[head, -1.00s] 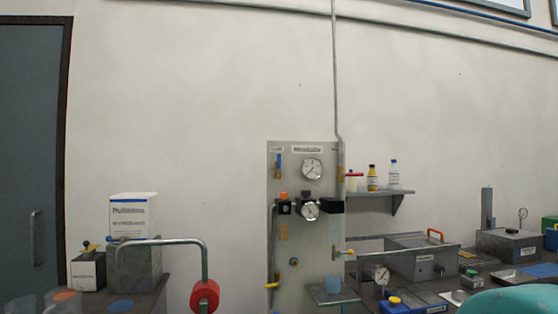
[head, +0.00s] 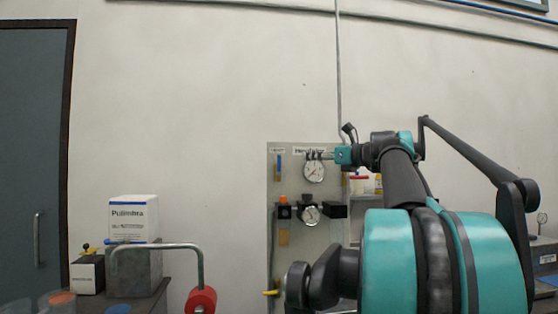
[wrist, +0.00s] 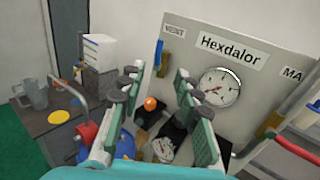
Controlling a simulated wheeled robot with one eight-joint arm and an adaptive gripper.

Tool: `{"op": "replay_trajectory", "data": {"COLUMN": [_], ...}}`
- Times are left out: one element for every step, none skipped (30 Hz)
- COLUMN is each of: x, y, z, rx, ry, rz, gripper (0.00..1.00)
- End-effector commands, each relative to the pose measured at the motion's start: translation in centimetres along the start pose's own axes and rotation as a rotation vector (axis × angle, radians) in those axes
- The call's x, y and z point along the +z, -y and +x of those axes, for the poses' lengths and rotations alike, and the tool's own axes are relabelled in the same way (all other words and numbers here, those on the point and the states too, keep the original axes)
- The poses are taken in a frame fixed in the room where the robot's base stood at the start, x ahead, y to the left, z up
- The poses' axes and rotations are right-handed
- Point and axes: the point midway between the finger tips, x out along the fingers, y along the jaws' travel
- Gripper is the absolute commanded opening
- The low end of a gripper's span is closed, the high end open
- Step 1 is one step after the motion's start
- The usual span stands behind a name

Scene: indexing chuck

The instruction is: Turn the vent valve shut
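The vent valve (head: 279,165) has a blue lever standing upright over a brass body, under the VENT label at the panel's upper left. It also shows in the wrist view (wrist: 158,54), behind and between the finger ends. My gripper (head: 311,156) is in front of the panel, to the right of the valve and near the upper gauge in the head view. In the wrist view my gripper (wrist: 157,80) is open, its two green-padded fingers wide apart with nothing between them. The fingers appear clear of the lever.
The grey panel (head: 272,240) carries a round upper gauge (wrist: 219,88), a lower gauge (head: 309,215) and an orange knob (wrist: 151,104). A red handle (wrist: 297,151) is at the right. A bench with a white box (head: 134,217) stands left.

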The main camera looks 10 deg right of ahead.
Motion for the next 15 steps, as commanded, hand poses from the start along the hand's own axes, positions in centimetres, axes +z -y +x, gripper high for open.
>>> {"op": "replay_trajectory", "data": {"x": [0.2,0.3,0.2,0.2,0.2,0.2,0.2,0.1,0.1,0.1,0.1,0.1,0.1,0.1,0.1], "y": [0.0,0.0,-0.1,0.0,0.0,-0.1,-0.1,-0.1,-0.1,-0.1,-0.1,-0.1,-0.1,-0.1,-0.1], "z": [0.2,0.4,0.8,1.2,1.6,2.3,2.8,3.4,4.2,4.8,5.4,6.2,6.8,7.4,8.2], "rx": [0.000,0.001,0.002,0.002,0.002,0.004,0.004,0.004,0.005,0.004,0.005,0.004,0.005,0.005,0.004], "ry": [0.004,0.004,0.004,0.004,0.004,0.003,0.003,0.003,0.003,0.003,0.003,0.003,0.002,0.002,0.002], "rz": [0.007,0.008,0.008,0.007,0.007,0.006,0.006,0.006,0.005,0.005,0.005,0.005,0.005,0.004,0.004], "gripper": [0.33,0.33,0.33,0.33,0.33,0.33,0.33,0.33,0.33,0.33,0.33,0.33,0.33,0.33,0.33]}}
